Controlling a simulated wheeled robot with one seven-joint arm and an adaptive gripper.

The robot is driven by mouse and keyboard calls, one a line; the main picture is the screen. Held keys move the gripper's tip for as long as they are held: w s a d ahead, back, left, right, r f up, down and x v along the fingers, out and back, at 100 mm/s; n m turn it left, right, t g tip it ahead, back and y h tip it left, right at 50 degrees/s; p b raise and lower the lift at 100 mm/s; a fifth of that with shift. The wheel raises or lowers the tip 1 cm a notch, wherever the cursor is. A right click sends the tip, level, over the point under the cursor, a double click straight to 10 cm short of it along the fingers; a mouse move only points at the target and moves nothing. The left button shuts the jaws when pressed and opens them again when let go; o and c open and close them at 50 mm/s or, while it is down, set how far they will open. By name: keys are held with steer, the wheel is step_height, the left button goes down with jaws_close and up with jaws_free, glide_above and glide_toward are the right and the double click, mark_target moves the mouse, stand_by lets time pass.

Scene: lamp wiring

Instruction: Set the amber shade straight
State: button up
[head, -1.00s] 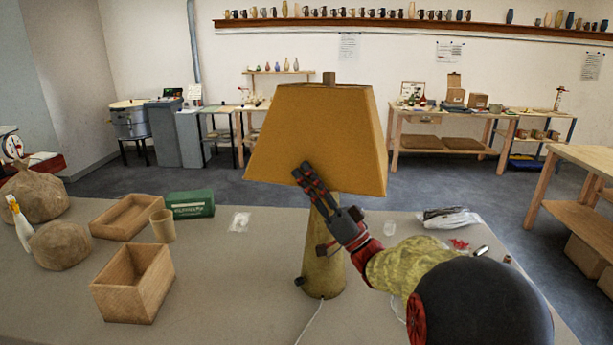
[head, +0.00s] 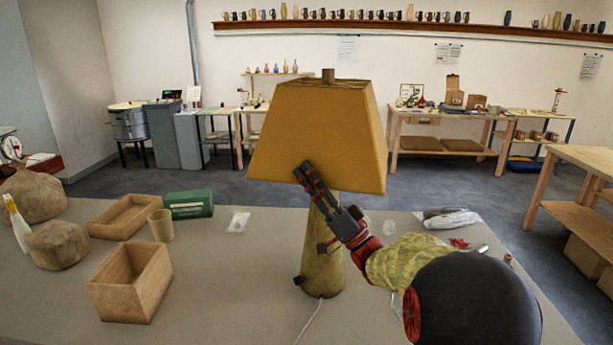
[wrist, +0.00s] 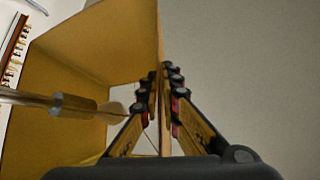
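The amber shade (head: 318,135) sits on top of the lamp base (head: 324,262), which stands upright on the table. In the head view the shade's lower rim slopes slightly down to the right. My gripper (head: 303,175) is at the lower rim, on the near side. In the wrist view the fingers of my gripper (wrist: 160,88) are closed on either side of the shade's wall (wrist: 100,45). The bulb (wrist: 112,112) and its holder (wrist: 72,105) show inside the shade. The far side of the shade is hidden in the head view.
On the grey table (head: 225,290) are an open wooden box (head: 131,285), a wooden tray (head: 122,218), a cup (head: 161,225), a green box (head: 188,204) and sacks (head: 57,245) at left. Plastic bags (head: 450,218) lie at right. A white cord (head: 308,322) runs from the base.

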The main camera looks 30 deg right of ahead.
steer(key=shift+o, duration=1.1)
steer(key=shift+w+d+f, duration=0.15)
steer(key=shift+f, duration=0.05)
steer(key=shift+o, duration=1)
steer(key=shift+r, duration=0.1)
steer(key=v, duration=1.2)
steer(key=shift+c, duration=0.2)
